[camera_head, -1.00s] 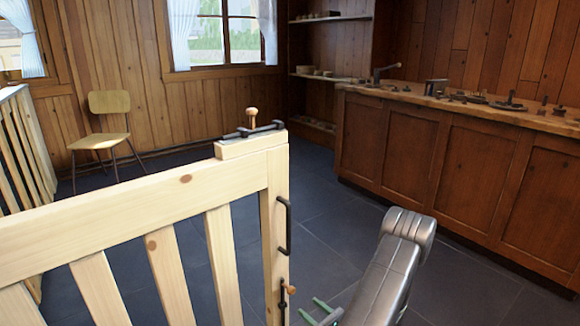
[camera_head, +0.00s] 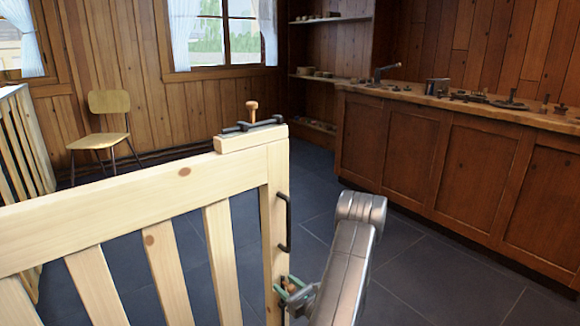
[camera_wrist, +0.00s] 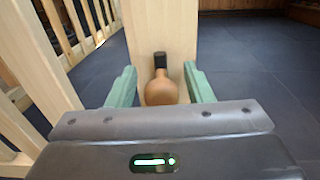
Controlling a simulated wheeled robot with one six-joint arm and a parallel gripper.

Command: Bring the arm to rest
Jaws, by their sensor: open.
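My gripper (camera_wrist: 159,82) is open in the wrist view. Its green fingers stand on either side of a round wooden knob (camera_wrist: 161,92) with a dark stem, with gaps visible beside the knob. The knob is on the end post (camera_wrist: 165,30) of a pale wooden gate. In the head view my gripper (camera_head: 288,289) is at the lower part of this gate post (camera_head: 276,215), below a black pull handle (camera_head: 288,222). There the fingers partly hide the knob.
The slatted gate (camera_head: 120,222) fills the lower left, with a black latch and wooden peg (camera_head: 252,112) on top. A workbench (camera_head: 460,165) with small turned pieces runs along the right. A chair (camera_head: 102,140) stands at the back left. The dark floor between is clear.

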